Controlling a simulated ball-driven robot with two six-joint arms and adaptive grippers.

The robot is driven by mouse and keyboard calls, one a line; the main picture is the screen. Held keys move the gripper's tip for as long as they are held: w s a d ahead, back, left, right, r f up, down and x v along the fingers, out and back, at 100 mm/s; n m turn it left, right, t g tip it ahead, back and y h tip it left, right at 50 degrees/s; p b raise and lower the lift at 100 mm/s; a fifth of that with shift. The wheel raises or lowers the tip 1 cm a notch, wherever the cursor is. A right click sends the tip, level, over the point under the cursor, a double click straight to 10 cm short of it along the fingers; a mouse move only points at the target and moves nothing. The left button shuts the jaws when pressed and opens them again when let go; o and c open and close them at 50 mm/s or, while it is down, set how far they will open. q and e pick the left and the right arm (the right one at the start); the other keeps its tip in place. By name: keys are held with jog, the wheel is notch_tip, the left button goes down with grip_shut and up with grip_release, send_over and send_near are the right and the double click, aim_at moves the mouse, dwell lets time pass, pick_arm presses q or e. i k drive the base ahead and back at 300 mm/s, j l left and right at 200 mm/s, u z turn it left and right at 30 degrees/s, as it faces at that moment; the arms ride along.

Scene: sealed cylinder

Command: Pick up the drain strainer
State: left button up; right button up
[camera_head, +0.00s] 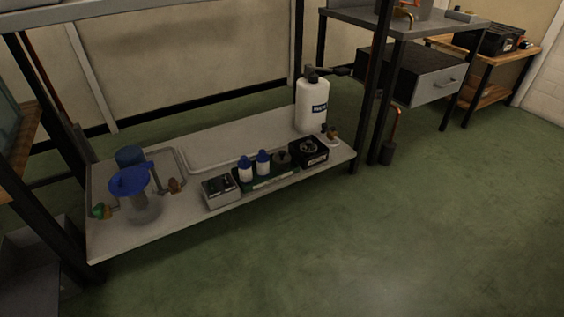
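I cannot pick out a drain strainer for certain. A small dark round piece (282,158) sits on the low grey shelf, right of two white bottles with blue caps (254,168). A black box (309,151) with a round grey part on top stands just right of it. Either round part is too small to identify. Neither of my grippers is in view, and nothing is being held in this view.
The low shelf (215,142) also holds a blue funnel on a clear vessel (130,181), brass fittings (174,186), a grey box (220,189) and a white tank (312,105). Black posts frame it. Green floor (400,240) in front is clear. A drawer unit (428,86) hangs at upper right.

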aim_at(281, 160)
jog(key=i+l+u, duration=0.45)
jog(key=i, duration=0.35)
jog(key=i+l+u, duration=0.5)
jog(key=i+l, duration=0.25)
